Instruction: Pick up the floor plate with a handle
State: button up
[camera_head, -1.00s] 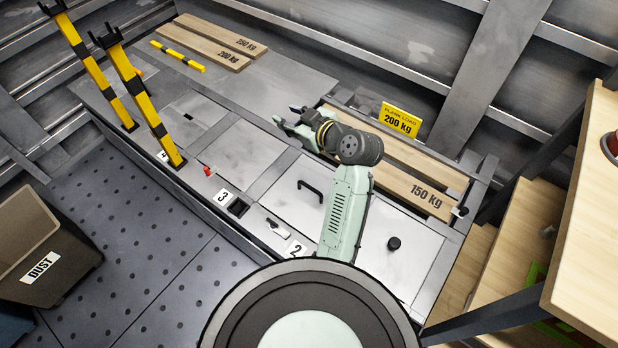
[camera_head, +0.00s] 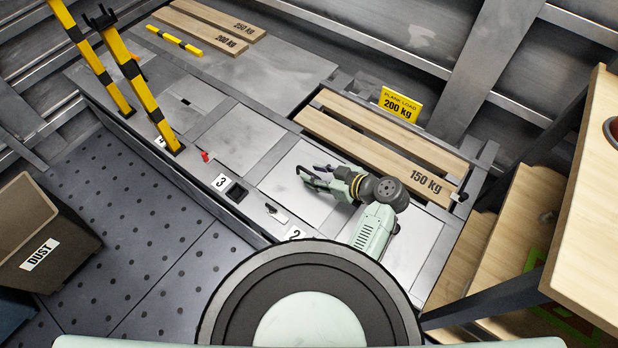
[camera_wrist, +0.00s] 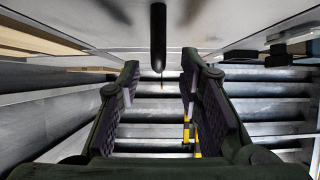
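The floor plate (camera_head: 288,198) is a flat grey metal plate in the row of floor panels, beside the number 2 label. Its black handle (camera_head: 299,170) is mostly hidden by my gripper in the head view. My gripper (camera_head: 313,176) is low over the plate. In the wrist view my gripper (camera_wrist: 161,75) is open, one finger on each side of the dark handle bar (camera_wrist: 158,38). I see a gap between the bar and each finger. The plate (camera_wrist: 225,25) looks flat and in its place.
Wooden planks marked 150 kg (camera_head: 385,155) lie behind the plate, with a yellow load sign (camera_head: 401,105). Yellow-black posts (camera_head: 140,85) stand at left, near a dust bin (camera_head: 45,235). A wooden table (camera_head: 590,190) is at right. A red object (camera_head: 206,156) lies on the panels.

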aim_at(313, 174)
jog(key=shift+x, duration=1.55)
jog(key=shift+d, duration=0.1)
jog(key=shift+c, duration=0.3)
grip_shut()
